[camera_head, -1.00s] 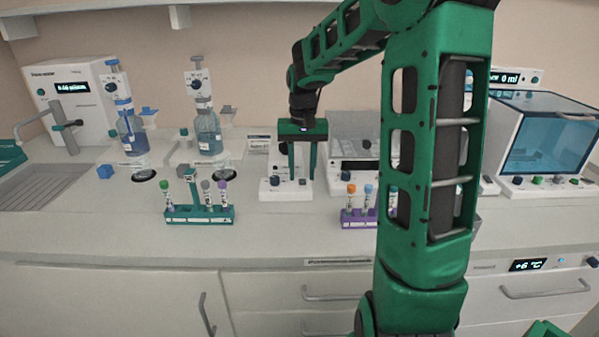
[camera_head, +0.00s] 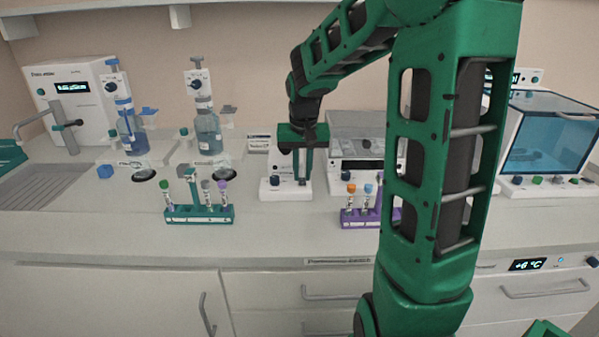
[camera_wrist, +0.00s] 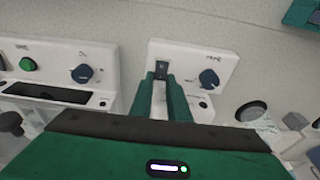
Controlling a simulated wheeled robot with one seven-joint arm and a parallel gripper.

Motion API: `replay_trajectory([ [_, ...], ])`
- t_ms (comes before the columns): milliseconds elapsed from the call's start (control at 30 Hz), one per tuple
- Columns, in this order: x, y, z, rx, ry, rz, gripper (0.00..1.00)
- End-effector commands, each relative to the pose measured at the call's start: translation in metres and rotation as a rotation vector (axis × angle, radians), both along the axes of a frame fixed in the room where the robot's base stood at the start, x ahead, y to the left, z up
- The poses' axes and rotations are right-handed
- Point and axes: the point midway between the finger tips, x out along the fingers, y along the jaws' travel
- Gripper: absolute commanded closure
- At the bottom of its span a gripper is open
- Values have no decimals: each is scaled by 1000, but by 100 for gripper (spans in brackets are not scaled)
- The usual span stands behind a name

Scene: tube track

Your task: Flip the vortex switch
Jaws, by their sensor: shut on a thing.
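The vortex mixer (camera_head: 283,193) is a small white unit with a dark blue knob (camera_head: 274,181) in the middle of the bench. In the wrist view its white front panel (camera_wrist: 185,60) shows the blue knob (camera_wrist: 208,78) and a small dark switch (camera_wrist: 163,71) beside it. My gripper (camera_head: 303,179) points down at the right part of the mixer. In the wrist view my gripper (camera_wrist: 161,78) has its green fingertips close together around the switch, shut on it. The fingers partly cover the switch, and its position cannot be told.
A teal tube rack (camera_head: 200,214) and a purple tube rack (camera_head: 357,218) stand at the front of the bench. A white device (camera_head: 362,165) is close to the gripper's right. Bottles with dispensers (camera_head: 207,130) stand at the left. Bare bench lies in front of the mixer.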

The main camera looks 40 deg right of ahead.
Motion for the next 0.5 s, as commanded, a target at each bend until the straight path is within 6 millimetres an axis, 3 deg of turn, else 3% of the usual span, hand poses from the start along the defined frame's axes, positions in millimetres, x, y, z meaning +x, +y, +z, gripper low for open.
replay_trajectory([
  [500, -4, 5, 0, -75, -116, 6, 100],
])
